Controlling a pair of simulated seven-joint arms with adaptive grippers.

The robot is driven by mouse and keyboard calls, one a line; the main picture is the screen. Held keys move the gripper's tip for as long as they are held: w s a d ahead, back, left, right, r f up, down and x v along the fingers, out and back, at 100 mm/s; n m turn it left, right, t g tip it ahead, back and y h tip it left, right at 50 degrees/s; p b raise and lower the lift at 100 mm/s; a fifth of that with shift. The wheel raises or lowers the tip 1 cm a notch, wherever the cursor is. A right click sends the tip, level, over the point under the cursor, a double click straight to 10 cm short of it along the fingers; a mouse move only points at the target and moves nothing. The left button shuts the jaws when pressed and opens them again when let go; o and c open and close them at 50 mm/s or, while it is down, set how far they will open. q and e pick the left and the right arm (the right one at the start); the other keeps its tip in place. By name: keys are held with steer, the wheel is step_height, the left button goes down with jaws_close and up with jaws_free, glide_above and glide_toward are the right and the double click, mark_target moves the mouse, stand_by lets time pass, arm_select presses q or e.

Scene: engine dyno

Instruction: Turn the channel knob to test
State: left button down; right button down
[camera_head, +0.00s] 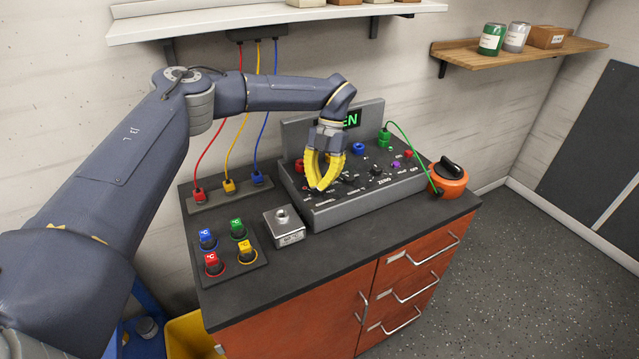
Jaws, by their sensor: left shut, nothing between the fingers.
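The grey control console (345,211) stands on the dark bench top, with a lit green display (353,119) on its raised back panel, partly covered by my arm. My left gripper (319,188) has yellow fingers that are shut with nothing between them. Its tips are over the left part of the console face, near a label that reads like "TEST". The channel knob is not clearly visible; the fingers cover that spot, and I cannot tell whether they touch it. Another black knob (376,171) sits to the right of the fingers. My right gripper is not in view.
A small metal box (284,226) stands left of the console. A plate of coloured knobs (240,268) lies at the front left. A socket strip (228,198) with red, yellow and blue cables is behind.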

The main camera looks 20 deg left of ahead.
arm_select(q)
steer(key=m, duration=0.2)
steer(key=m+y, duration=0.1)
steer(key=m, duration=0.1)
steer(key=m+y, duration=0.1)
steer(key=m, duration=0.1)
steer(key=shift+s+d+t, duration=0.2)
steer(key=shift+s+t, duration=0.15)
steer(key=shift+t, duration=0.05)
steer(key=m+t+y, duration=0.1)
steer(key=m, duration=0.5)
steer(key=shift+a+f+t+y, duration=0.1)
steer(key=shift+a+t+y, duration=0.05)
steer(key=shift+t+y, duration=0.25)
steer(key=shift+m, duration=0.3)
steer(key=c, duration=2.2)
jaws_free()
steer(key=c, duration=1.5)
jaws_free()
steer(key=shift+s+a, duration=0.1)
steer(key=shift+a, duration=0.1)
steer(key=shift+c, duration=0.2)
steer(key=o, duration=0.4)
steer(key=shift+d, duration=0.15)
steer(key=shift+d, duration=0.1)
